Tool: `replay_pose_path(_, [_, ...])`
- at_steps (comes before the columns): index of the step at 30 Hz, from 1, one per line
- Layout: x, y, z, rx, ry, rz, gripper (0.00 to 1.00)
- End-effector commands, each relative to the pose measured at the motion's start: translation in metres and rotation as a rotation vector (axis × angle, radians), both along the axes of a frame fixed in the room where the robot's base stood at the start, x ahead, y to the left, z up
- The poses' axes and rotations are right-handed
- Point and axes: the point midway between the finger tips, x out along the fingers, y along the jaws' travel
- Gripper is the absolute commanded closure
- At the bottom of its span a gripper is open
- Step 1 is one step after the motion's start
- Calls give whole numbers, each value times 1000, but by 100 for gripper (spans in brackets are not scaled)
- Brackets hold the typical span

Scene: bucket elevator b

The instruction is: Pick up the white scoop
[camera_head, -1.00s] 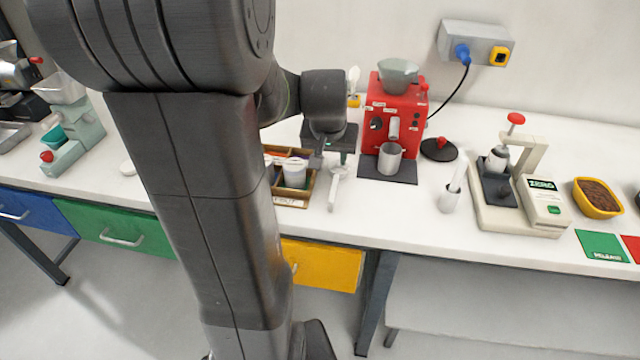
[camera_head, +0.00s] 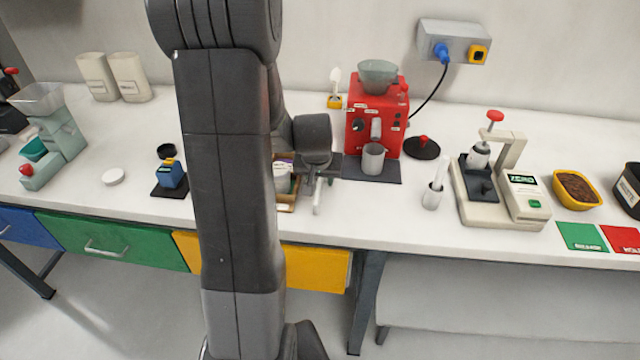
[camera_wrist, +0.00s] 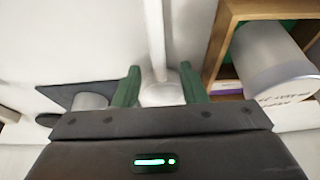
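A white scoop-like tool (camera_head: 318,197) lies on the white bench near its front edge, just right of a wooden box. In the wrist view its long thin handle (camera_wrist: 155,35) runs away from me and its round white end (camera_wrist: 161,93) sits between my green fingers. My gripper (camera_head: 320,178) is low over the bench at this tool. In the wrist view my gripper (camera_wrist: 160,84) has its fingers apart on either side of it; I see no clear grip on it. My arm hides part of the bench.
The wooden box (camera_head: 287,207) with a grey container (camera_wrist: 270,65) stands close beside the gripper. A red machine (camera_head: 372,115) with a metal cup (camera_head: 373,158) is behind to the right.

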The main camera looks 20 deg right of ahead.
Motion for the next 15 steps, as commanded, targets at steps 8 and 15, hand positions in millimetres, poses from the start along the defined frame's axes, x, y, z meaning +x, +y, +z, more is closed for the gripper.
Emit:
replay_pose_path(8, [6, -4, -17, -1, -1, 0, 62])
replay_pose_path(15, [6, -4, -17, -1, -2, 0, 68])
